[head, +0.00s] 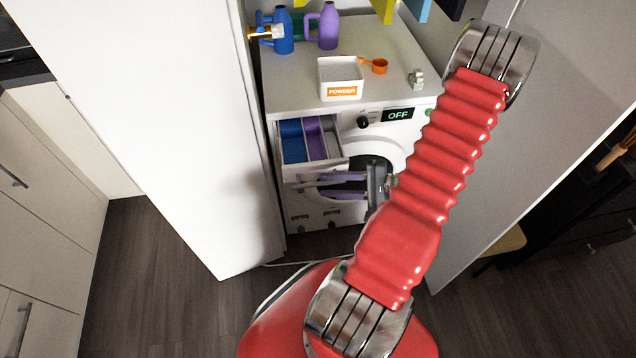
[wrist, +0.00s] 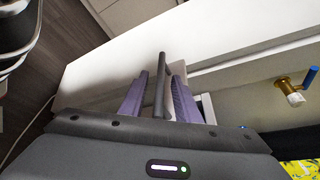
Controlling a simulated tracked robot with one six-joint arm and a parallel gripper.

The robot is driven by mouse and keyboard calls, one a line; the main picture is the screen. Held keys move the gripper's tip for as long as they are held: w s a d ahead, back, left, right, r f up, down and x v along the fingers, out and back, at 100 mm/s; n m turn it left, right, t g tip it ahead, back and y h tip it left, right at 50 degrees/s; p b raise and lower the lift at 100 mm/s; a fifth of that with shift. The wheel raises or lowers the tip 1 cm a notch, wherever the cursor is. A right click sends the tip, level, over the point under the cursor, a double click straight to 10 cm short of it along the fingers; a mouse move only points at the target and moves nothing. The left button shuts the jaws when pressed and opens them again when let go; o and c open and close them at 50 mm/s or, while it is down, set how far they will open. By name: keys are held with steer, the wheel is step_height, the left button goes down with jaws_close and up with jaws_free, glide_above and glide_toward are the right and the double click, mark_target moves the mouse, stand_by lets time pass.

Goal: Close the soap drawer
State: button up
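The soap drawer (head: 328,142) is pulled out of the washer's upper left front. Blue and purple compartments show inside it. My gripper (head: 318,187) is just below and in front of the drawer, its purple fingers pointing left. The fingers are apart, one above the other. In the wrist view, a dark grey bar (wrist: 160,88), which looks like a handle, lies between the fingertips of my gripper (wrist: 160,90). I cannot tell whether the fingers touch it. The washer (head: 275,100) shows OFF, and my arm hides part of its front.
A white powder box (head: 341,80), an orange scoop (head: 377,66) and blue (head: 284,32) and purple (head: 328,27) bottles stand on top of the washer. White door panels (head: 165,110) flank the washer closely on both sides. The floor (head: 165,260) at left is clear.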

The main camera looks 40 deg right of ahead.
mark_target(317, 183)
steer(key=shift+x, duration=2.25)
steer(key=shift+c, duration=0.2)
jaws_close()
steer(key=shift+d, duration=0.35)
steer(key=shift+a, duration=0.1)
